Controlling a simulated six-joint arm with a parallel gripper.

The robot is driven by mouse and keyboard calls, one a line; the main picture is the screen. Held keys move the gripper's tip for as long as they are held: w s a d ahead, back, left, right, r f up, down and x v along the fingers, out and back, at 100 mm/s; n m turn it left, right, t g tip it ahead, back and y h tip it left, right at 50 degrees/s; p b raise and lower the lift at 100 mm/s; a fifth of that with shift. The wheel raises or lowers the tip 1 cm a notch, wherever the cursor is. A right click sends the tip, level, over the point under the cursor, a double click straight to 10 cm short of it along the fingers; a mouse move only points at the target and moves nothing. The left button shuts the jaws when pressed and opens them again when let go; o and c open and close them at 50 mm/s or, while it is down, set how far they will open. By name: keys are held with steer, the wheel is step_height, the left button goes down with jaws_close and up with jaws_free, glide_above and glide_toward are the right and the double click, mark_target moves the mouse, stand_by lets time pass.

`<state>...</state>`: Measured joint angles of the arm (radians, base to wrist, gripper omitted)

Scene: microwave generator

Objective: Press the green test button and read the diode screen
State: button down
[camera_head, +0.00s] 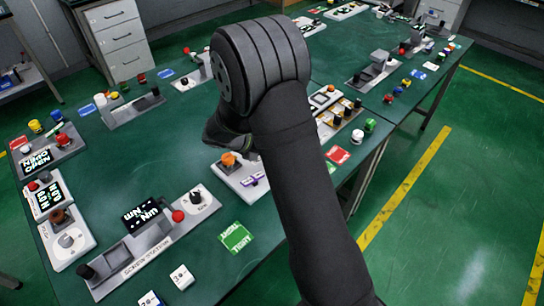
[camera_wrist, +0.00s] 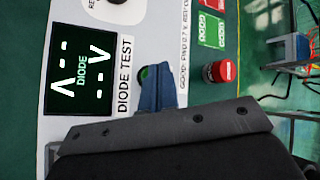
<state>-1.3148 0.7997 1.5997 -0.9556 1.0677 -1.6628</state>
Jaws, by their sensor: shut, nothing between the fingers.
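The dark diode screen (camera_wrist: 82,45) is at the left of the wrist view, on a pale panel marked "DIODE TEST" (camera_wrist: 124,75). It shows the word "DIODE", dashes and V-shaped marks, with no digits. The green test button (camera_wrist: 145,73) is right of that label and partly hidden behind my fingertips. My gripper (camera_wrist: 157,82) is shut and empty, with its tips over or at the button. Whether they touch or press it cannot be told. In the head view my arm hides most of the gripper and the spot beneath it.
A red-topped cylinder (camera_wrist: 218,72) stands right of my fingers in the wrist view, near a green "GOOD" card (camera_wrist: 211,31). In the head view, a screw station (camera_head: 150,250) is at front left and other stations crowd the green table. Some bare tabletop (camera_head: 130,165) lies left of my arm.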

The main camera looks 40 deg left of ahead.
steer(key=shift+f, duration=0.55)
stand_by(0.9)
steer(key=shift+r, duration=1)
steer(key=shift+r, duration=2.5)
steer(key=shift+f, duration=0.15)
steer(key=shift+r, duration=2.05)
steer(key=shift+f, duration=0.1)
